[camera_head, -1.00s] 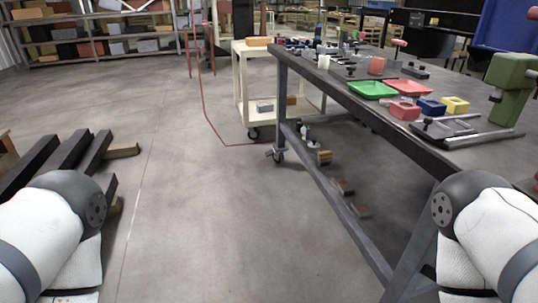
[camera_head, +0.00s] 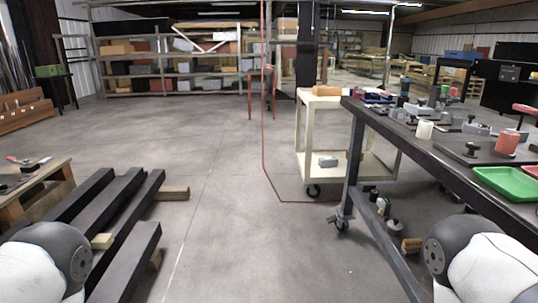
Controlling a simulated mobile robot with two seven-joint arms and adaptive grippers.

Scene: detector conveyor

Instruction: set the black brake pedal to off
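I cannot make out a black brake pedal in the head view. My two rounded white and dark arm links show at the lower left and lower right corners. Neither gripper is in the picture, so what they hold is hidden.
A dark workbench (camera_head: 400,136) with a green tray (camera_head: 507,184) and a white cup (camera_head: 424,130) stands at right. A cream cart (camera_head: 324,101) stands beside its far end. Black beams (camera_head: 128,262) lie at left. Shelves with boxes (camera_head: 146,70) stand at the back. The middle floor is clear.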

